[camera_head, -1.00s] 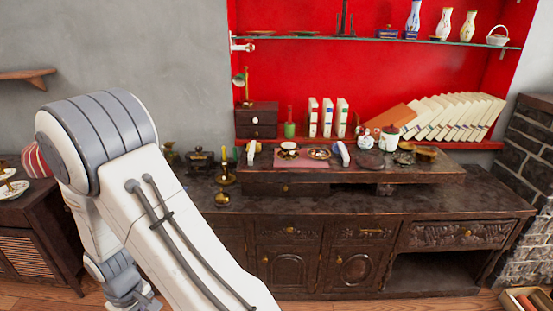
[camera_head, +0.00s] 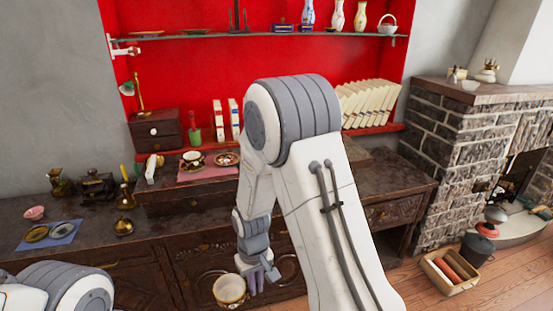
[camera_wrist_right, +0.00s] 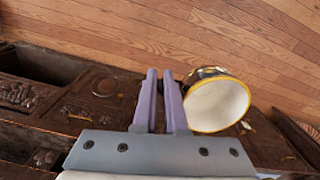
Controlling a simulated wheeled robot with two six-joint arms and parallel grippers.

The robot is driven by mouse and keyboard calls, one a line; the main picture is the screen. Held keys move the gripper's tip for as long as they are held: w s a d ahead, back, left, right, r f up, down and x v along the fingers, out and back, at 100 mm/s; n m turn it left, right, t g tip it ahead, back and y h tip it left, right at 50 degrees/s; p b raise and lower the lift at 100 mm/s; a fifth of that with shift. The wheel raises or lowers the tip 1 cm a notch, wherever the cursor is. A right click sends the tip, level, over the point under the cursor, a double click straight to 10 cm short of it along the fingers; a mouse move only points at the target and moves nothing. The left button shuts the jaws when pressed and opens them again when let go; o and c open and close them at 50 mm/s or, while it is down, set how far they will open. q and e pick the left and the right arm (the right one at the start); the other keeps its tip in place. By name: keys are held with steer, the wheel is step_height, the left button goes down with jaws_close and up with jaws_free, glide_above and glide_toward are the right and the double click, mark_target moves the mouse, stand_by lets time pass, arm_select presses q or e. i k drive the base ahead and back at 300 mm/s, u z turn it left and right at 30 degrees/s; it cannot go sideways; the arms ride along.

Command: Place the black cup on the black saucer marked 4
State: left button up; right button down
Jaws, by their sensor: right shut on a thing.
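My right gripper (camera_head: 258,276) is shut on the black cup (camera_head: 230,291), in front of the cabinet. In the right wrist view the cup (camera_wrist_right: 217,104) has a dark patterned outside, a gold rim and a pale inside. It sits at the right of the nearly closed fingers (camera_wrist_right: 163,90); the gripped part is hard to see. Two saucers, one darker (camera_head: 36,233) and one lighter (camera_head: 62,230), lie on a blue mat (camera_head: 62,240) at the left. Another saucer (camera_head: 226,159) lies on the raised shelf. No number is legible. My left gripper is out of view.
A pink bowl (camera_head: 34,213) stands behind the blue mat. Another cup on a saucer (camera_head: 193,160) stands on a pink mat. A brass pot (camera_head: 124,227) stands on the cabinet top. A brick fireplace (camera_head: 465,150) and floor crate (camera_head: 449,272) are at the right.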

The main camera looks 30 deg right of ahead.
mark_target(227, 161)
steer(key=z, duration=0.05)
steer(key=i, duration=1.6)
steer(key=z, duration=0.35)
